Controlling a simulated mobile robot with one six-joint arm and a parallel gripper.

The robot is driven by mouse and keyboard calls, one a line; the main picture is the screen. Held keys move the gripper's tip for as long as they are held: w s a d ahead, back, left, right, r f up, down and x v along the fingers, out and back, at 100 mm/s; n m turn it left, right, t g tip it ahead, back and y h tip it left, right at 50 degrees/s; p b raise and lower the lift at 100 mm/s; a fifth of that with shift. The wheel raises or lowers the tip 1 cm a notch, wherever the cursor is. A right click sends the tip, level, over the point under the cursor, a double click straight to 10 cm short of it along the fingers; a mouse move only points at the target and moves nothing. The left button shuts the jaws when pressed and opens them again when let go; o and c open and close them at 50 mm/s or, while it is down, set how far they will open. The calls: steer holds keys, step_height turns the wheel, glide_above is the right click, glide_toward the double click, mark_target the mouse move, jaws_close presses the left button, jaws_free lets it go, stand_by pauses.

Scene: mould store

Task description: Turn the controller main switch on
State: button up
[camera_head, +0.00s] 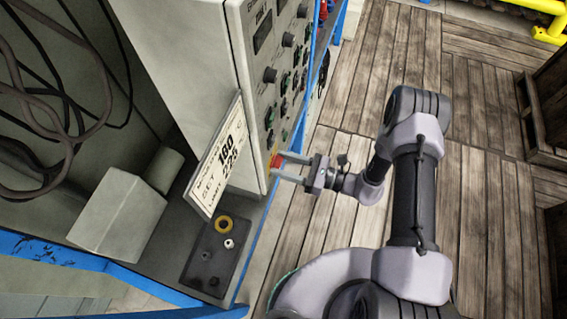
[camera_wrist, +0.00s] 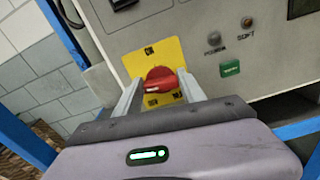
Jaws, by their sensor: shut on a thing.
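The main switch is a red rotary knob (camera_wrist: 160,79) on a yellow plate (camera_wrist: 172,52) with dark lettering, on the front panel of the grey controller (camera_head: 263,80). In the wrist view my gripper (camera_wrist: 160,88) has one finger on each side of the red knob and is shut on it. In the head view my gripper (camera_head: 277,166) reaches the lower part of the panel from the right, and a bit of red and yellow shows at its fingertips. The lower part of the knob is partly hidden by my gripper.
A green button (camera_wrist: 230,68) and small lamps (camera_wrist: 214,38) sit right of the switch. A grey box (camera_head: 118,212) and a dark plate (camera_head: 215,262) lie on the blue-edged shelf. Wooden floor lies right.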

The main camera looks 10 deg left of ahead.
steer(key=m, duration=0.4)
steer(key=shift+w+f+b, duration=0.1)
steer(key=shift+b, duration=0.25)
steer(key=m, duration=0.4)
steer(key=shift+w+f+m+b, duration=0.1)
steer(key=shift+m+b, duration=0.15)
steer(key=shift+m, duration=1.8)
steer(key=shift+w+f+m+b, duration=0.1)
steer(key=shift+m+b, duration=0.1)
steer(key=shift+m, duration=1.85)
steer(key=shift+s, duration=0.1)
steer(key=o, duration=1.4)
steer(key=shift+c, duration=0.2)
